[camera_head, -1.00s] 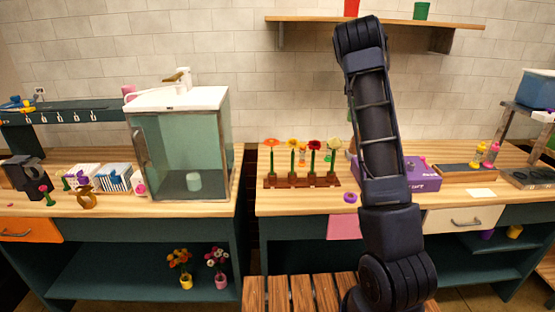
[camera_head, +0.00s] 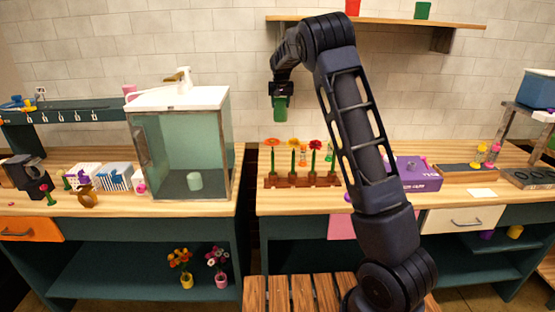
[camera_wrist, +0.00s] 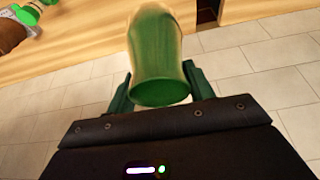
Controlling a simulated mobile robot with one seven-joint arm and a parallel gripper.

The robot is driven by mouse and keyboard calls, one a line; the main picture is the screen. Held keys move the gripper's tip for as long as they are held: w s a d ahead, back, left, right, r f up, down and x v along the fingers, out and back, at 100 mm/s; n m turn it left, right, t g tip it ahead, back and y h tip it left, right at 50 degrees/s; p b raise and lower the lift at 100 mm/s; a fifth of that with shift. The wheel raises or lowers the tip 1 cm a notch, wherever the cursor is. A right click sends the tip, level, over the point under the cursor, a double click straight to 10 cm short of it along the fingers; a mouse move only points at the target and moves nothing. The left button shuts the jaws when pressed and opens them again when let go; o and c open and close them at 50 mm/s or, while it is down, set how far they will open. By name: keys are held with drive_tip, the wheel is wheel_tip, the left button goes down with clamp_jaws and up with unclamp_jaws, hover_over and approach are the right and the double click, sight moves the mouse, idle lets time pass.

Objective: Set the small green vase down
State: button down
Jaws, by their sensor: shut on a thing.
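A small green vase (camera_head: 280,108) hangs in my gripper (camera_head: 281,96), high in front of the tiled wall and well above the counter in the head view. The wrist view shows the vase (camera_wrist: 160,62) between the two fingers of my gripper (camera_wrist: 160,85), one finger on each side. The gripper is shut on it. The vase is clear of any surface. The wooden flower rack (camera_head: 302,181) with several flowers stands on the counter below it.
A glass-fronted cabinet (camera_head: 183,150) stands left of the rack. A shelf (camera_head: 390,21) with a red and a green container (camera_head: 422,10) is on the wall above. A purple box (camera_head: 420,178) sits on the right counter. Bare counter (camera_head: 300,202) shows in front of the rack.

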drive_tip(key=shift+s+a, duration=0.1)
drive_tip(key=shift+a, duration=0.4)
drive_tip(key=shift+a+f, duration=0.2)
wheel_tip(320, 180, down, 19)
drive_tip(key=shift+f, duration=0.2)
drive_tip(key=shift+f, duration=0.15)
drive_tip(key=c, duration=0.6)
unclamp_jaws()
drive_tip(key=shift+s, duration=0.1)
